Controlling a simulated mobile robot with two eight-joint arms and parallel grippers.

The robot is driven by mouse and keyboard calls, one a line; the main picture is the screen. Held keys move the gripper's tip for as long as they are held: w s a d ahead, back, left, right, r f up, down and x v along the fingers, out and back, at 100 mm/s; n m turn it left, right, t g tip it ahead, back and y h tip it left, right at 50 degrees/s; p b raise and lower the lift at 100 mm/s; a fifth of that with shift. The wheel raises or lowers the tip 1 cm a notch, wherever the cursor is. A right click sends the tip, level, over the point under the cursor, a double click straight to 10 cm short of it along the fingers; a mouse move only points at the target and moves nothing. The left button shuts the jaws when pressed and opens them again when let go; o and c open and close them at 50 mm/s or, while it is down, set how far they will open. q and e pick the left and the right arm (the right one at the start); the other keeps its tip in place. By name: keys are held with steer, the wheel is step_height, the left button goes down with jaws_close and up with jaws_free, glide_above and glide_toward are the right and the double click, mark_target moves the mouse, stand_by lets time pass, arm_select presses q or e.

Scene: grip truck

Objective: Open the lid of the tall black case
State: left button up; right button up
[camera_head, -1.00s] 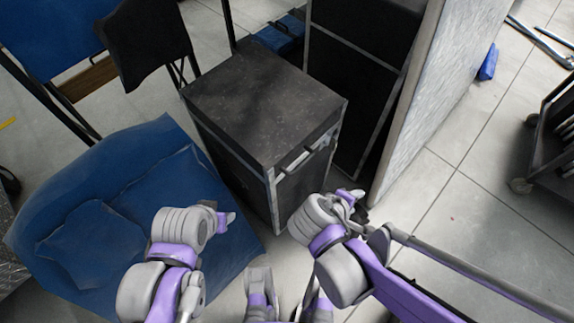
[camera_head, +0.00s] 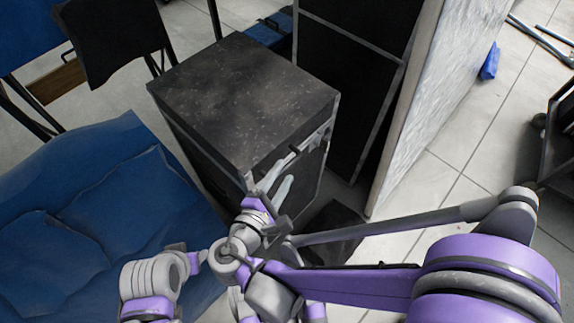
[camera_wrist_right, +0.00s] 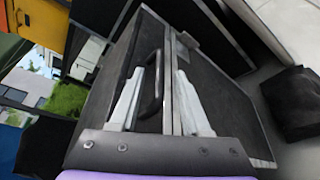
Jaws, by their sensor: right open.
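The tall black case (camera_head: 240,90) stands upright on the floor with its speckled lid closed. A dark bar handle (camera_head: 280,163) sits on its front face just below the lid edge. It also shows in the wrist view (camera_wrist_right: 152,88). My right gripper (camera_head: 272,184) is open at the case's front, by the handle. In the wrist view, its two pale fingers (camera_wrist_right: 160,103) point at the front face, with the handle seen between them, nearer the left finger; contact cannot be told. My left gripper (camera_head: 190,262) is low in the head view, apart from the case; its jaw opening is unclear.
A blue cloth-covered bulk (camera_head: 80,210) lies left of the case. A black cabinet (camera_head: 350,80) and a pale upright panel (camera_head: 440,90) stand close behind and to the right. A dark box (camera_head: 335,230) lies on the floor right of the case. Open tile lies farther right.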

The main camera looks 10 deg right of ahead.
mark_target(288, 165)
steer(key=shift+b+x, duration=0.3)
steer(key=shift+x, duration=1.6)
jaws_close()
